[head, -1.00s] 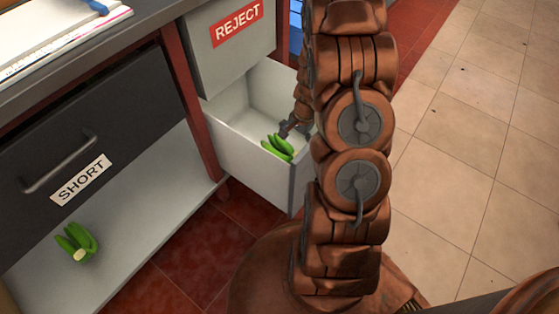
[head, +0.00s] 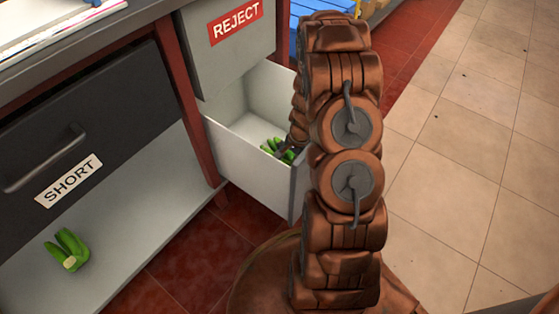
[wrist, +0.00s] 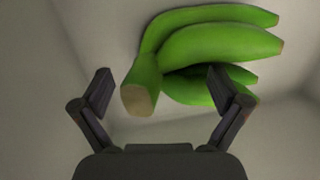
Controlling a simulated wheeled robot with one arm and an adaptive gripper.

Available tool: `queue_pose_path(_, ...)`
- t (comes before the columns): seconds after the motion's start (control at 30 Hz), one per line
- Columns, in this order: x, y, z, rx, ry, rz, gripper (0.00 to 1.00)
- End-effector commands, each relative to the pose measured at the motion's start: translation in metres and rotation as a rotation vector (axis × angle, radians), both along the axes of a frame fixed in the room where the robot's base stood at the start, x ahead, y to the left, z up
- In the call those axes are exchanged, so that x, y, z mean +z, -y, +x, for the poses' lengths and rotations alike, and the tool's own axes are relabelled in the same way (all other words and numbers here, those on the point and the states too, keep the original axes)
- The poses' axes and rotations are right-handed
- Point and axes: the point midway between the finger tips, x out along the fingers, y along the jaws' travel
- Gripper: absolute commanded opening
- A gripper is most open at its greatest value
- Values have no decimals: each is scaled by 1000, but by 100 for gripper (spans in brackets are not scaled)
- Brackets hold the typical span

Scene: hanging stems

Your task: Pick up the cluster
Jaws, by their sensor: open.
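A cluster of green bananas (wrist: 210,45) lies inside the open white drawer (head: 243,165). In the wrist view its cut stem end (wrist: 139,98) points toward my gripper (wrist: 158,90), between the two fingers. The gripper is open and empty; its right finger overlaps the lower bananas in the picture. I cannot tell whether it touches them. In the head view the cluster (head: 270,147) is partly hidden by my gripper, which reaches down into the drawer. A second green cluster (head: 66,250) lies on the grey shelf at the lower left.
The white drawer's walls stand close around my gripper. Above it is a grey front labelled REJECT (head: 236,21). A dark drawer front labelled SHORT (head: 68,181) is at the left, above the grey shelf (head: 140,235). Tiled floor is open at the right.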

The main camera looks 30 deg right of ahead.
Motion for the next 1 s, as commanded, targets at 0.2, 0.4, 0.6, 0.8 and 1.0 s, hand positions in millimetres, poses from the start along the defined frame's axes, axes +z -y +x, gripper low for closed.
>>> queue_pose_path(0.2,1,0,0,0,1,-1,94)
queue_pose_path(0.4,1,1,0,0,1,-2,73)
queue_pose_path(0.6,0,0,0,1,-1,0,52)
queue_pose_path(0.8,0,-1,-1,1,-2,1,31)
queue_pose_path(1.0,-1,-1,-1,3,-4,3,20)
